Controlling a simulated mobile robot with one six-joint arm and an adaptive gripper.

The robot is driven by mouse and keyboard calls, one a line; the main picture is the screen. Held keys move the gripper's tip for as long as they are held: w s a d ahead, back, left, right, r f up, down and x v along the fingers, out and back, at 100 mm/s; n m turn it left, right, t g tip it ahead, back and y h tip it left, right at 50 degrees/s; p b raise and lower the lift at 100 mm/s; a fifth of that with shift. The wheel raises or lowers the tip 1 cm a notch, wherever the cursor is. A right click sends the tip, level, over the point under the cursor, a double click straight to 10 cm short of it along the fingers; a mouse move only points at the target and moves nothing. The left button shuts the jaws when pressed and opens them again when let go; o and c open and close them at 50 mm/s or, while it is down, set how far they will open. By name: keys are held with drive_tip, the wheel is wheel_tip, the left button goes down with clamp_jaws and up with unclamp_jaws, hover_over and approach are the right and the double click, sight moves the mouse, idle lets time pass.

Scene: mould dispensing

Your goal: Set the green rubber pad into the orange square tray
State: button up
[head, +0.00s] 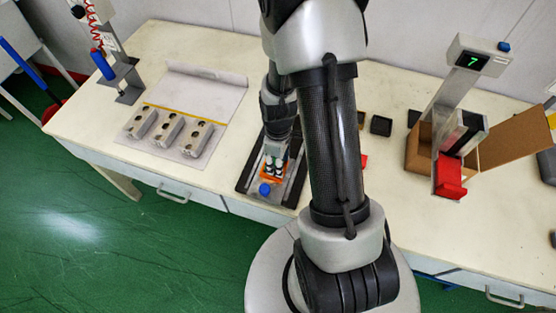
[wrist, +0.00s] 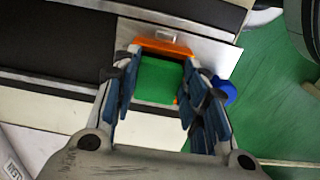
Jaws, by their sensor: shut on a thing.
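The orange square tray (wrist: 165,47) shows its far rim in the wrist view, and a bit of orange shows near the right finger. In the head view the orange tray (head: 268,180) sits on the dark fixture, partly covered by my gripper. The green rubber pad (wrist: 158,80) is between my fingers, over or within the tray. I cannot tell whether it touches the tray's bottom. My gripper (wrist: 155,105) is shut on the pad, with one finger on each side. In the head view my gripper (head: 274,167) points down at the tray.
The dark fixture (head: 247,180) has a blue knob (head: 265,190) at its front. A board with several grey moulds (head: 169,130) lies to the left. A scale with a green display (head: 470,60), a cardboard box (head: 420,150) and a red block (head: 449,177) stand right.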

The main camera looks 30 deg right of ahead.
drive_tip(key=shift+f, duration=0.25)
drive_tip(key=o, duration=1.1)
drive_tip(key=shift+o, duration=0.2)
drive_tip(key=shift+r, duration=0.15)
wheel_tip(320, 180, up, 12)
